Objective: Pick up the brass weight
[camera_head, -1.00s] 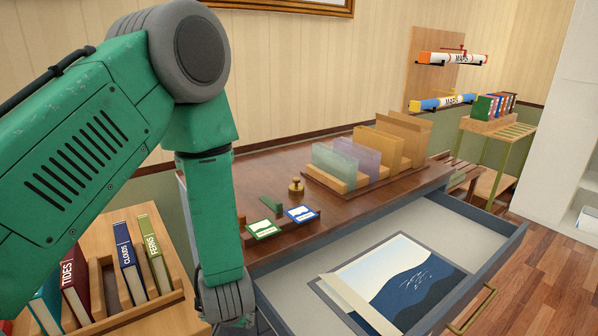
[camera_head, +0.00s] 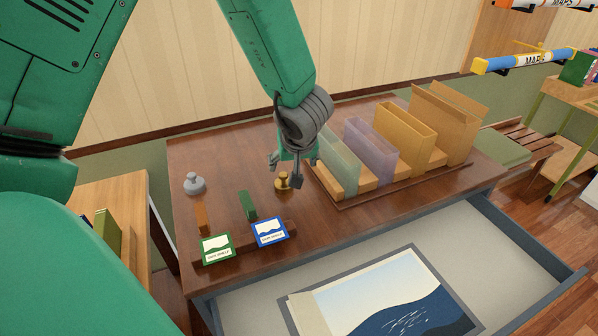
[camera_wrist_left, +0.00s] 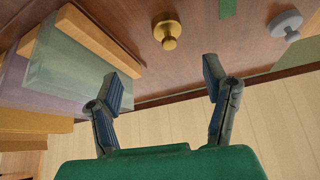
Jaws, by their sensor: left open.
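The brass weight (camera_head: 282,183), a small gold knobbed piece, stands on the wooden desk top (camera_head: 225,160) left of the file holder. It also shows in the left wrist view (camera_wrist_left: 168,32), upper middle. My left gripper (camera_head: 286,172) is by the weight in the head view, its fingers partly in front of it. In the left wrist view my left gripper (camera_wrist_left: 165,80) is open and empty, with the weight beyond the gap between its fingertips. I cannot tell the exact height gap. My right gripper is not in view.
A grey weight (camera_head: 194,184) stands at the desk's left. A green strip (camera_head: 247,205), a brown strip (camera_head: 201,218) and two cards (camera_head: 217,248) (camera_head: 269,231) lie near the front. The file holder (camera_head: 368,184) is close on the right. An open drawer (camera_head: 505,245) juts out in front.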

